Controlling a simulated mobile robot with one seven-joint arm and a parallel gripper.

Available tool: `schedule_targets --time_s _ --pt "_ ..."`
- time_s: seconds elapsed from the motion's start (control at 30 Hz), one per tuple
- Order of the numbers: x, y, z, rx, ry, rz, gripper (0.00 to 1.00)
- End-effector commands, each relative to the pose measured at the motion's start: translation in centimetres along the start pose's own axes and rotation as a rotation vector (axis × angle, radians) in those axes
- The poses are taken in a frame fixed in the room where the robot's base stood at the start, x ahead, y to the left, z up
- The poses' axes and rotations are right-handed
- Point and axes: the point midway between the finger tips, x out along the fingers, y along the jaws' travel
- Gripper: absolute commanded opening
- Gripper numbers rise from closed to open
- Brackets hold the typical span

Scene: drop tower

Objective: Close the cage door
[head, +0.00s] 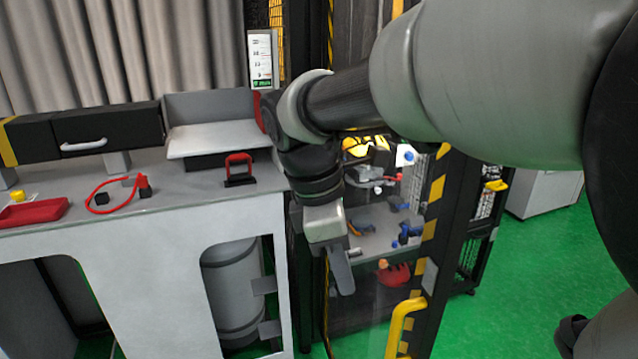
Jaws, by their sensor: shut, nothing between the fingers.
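The cage door has a black frame edge with yellow hazard stripes (433,205) and a yellow handle (399,326) low on it, right of centre in the head view. The edge stands apart from the cage's black mesh side (478,225); how far the door stands open I cannot tell. My gripper (343,277) hangs in front of the cage, left of the striped edge and above and left of the handle. Its fingers point down, are shut and hold nothing. My arm crosses the top right and hides the upper cage and door.
A grey workbench (190,205) stands left, with a red tray (32,213), a red cable loop (97,196) and a red-handled black block (239,170). Inside the cage, a grey shelf (375,240) holds small blue and orange parts.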

Motion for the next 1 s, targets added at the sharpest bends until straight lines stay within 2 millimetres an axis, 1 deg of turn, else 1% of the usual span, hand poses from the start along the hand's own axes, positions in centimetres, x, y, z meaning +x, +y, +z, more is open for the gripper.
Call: schedule_targets --time_s 0.17,0.5,0.57,0.6,0.7,0.8,1.0 --pt "1.9 0.0 -0.1 -0.014 -0.003 -0.005 0.00" --pt "9.1 -0.1 0.0 -0.011 -0.003 -0.007 0.00" --pt "10.2 -0.1 -0.1 -0.011 -0.002 -0.007 0.00" --pt "10.1 0.0 0.8 -0.006 -0.002 -0.004 0.00" --pt "10.4 0.0 2.2 -0.005 -0.001 -0.002 0.00" --pt "10.7 0.0 3.2 -0.007 -0.001 -0.002 0.00" --pt "10.9 0.0 3.9 -0.009 -0.002 -0.002 0.00"
